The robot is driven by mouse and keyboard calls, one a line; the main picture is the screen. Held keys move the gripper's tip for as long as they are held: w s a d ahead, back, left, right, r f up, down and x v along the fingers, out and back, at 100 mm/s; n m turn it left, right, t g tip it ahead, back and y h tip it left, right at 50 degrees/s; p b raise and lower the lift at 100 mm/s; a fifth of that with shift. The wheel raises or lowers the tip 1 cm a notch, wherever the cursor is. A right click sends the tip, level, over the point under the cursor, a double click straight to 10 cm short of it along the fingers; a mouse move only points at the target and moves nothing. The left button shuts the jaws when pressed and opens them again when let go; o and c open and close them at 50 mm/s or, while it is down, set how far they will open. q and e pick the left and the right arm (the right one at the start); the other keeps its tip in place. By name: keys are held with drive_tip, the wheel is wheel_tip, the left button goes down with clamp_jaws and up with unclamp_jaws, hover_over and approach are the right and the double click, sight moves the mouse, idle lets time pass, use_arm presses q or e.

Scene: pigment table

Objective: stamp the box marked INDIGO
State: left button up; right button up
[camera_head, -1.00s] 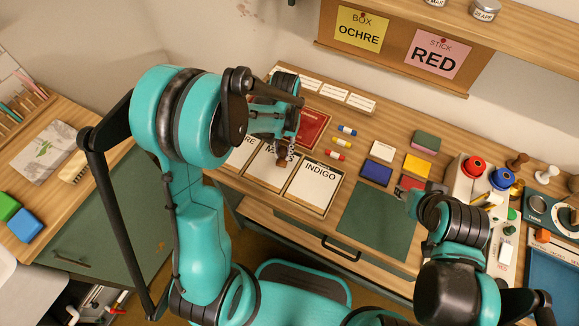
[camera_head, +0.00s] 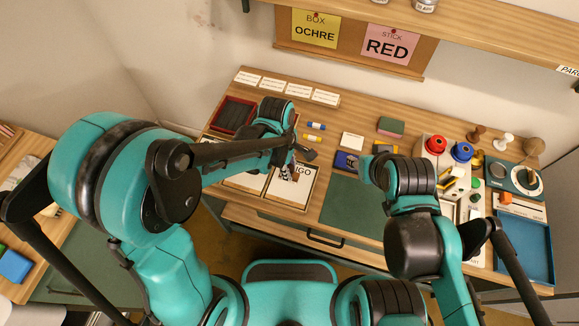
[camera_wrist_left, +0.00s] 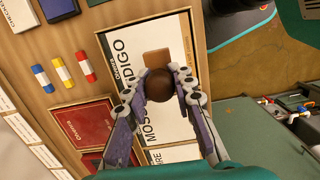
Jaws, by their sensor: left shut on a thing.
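The box marked INDIGO (camera_head: 293,191) lies flat near the desk's front edge, partly hidden by my left gripper; it also shows in the left wrist view (camera_wrist_left: 119,40). My left gripper (camera_head: 287,170) is shut on a brown round knob (camera_wrist_left: 160,86), seemingly a stamp handle, over the INDIGO box near its MOSS side. A tan block (camera_wrist_left: 157,57) shows beside the knob; whether it touches the box I cannot tell. The box marked MOSS (camera_wrist_left: 148,124) lies alongside. My right gripper (camera_head: 370,168) is near the dark blue pad (camera_head: 346,161); its jaws are unclear.
A green mat (camera_head: 355,207) lies right of the boxes. A dark red open tray (camera_head: 233,115) is behind them. Coloured sticks (camera_wrist_left: 62,72) lie behind the INDIGO box. Signs reading BOX OCHRE (camera_head: 315,29) and STICK RED (camera_head: 388,46) hang on the wall. A blue tray (camera_head: 524,247) is far right.

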use_arm(q)
drive_tip(key=b, duration=0.5)
hover_over(290, 187)
drive_tip(key=shift+f, duration=3)
drive_tip(key=shift+f+b, duration=0.35)
drive_tip(key=shift+f, duration=0.2)
drive_tip(key=shift+r, duration=0.15)
drive_tip(key=shift+r+p, duration=2.7)
drive_tip(key=shift+r, duration=0.75)
drive_tip(key=shift+f, duration=0.1)
